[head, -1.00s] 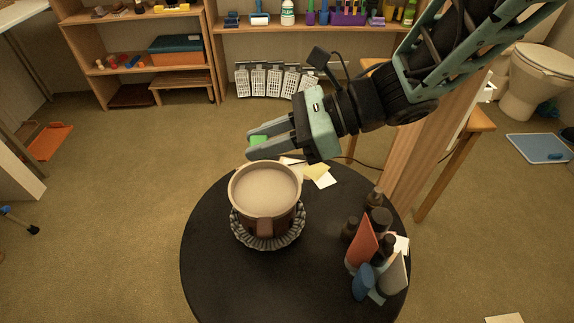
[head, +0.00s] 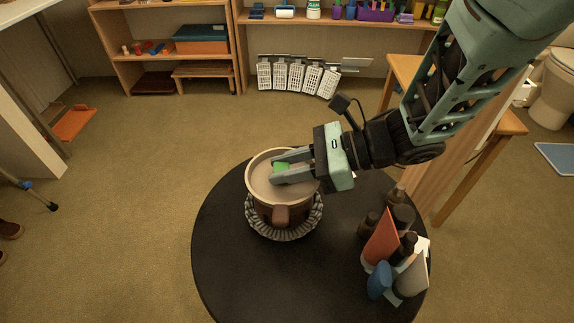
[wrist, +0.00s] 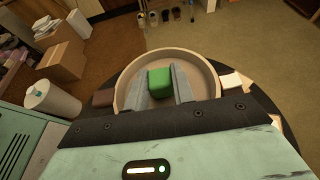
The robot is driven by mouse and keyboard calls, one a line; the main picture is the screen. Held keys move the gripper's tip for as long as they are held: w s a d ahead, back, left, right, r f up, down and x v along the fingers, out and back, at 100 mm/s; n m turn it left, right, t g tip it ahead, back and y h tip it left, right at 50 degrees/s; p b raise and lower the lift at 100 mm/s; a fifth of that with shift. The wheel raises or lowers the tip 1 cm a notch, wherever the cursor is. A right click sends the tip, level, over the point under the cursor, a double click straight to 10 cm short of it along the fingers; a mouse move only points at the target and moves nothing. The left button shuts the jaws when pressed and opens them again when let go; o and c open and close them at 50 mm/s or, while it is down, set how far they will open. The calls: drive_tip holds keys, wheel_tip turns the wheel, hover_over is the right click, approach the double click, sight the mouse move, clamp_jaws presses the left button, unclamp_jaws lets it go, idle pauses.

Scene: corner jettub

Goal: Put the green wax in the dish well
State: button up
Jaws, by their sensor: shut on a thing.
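The green wax (head: 281,167) is a small green block held between the fingers of my gripper (head: 283,169). In the wrist view the green wax (wrist: 160,83) sits between both fingertips (wrist: 160,84), over the round pale bowl of the dish (wrist: 203,70). In the head view the brown dish (head: 261,199) has a handle facing the front and stands on a grey ruffled base (head: 284,235) on the black round table (head: 225,262). My gripper reaches in from the right, over the dish's opening. I cannot tell whether the wax touches the inside of the dish.
A cluster of bottles and brushes (head: 392,251) stands at the table's right side. The front left of the table is clear. A wooden stool (head: 487,140) stands behind at the right. Shelves (head: 168,45) line the back wall.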

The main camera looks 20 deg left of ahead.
drive_tip(key=shift+f, duration=0.2)
drive_tip(key=o, duration=1)
drive_tip(key=shift+c, duration=0.2)
drive_tip(key=shift+r, duration=0.1)
drive_tip(key=shift+r, duration=0.1)
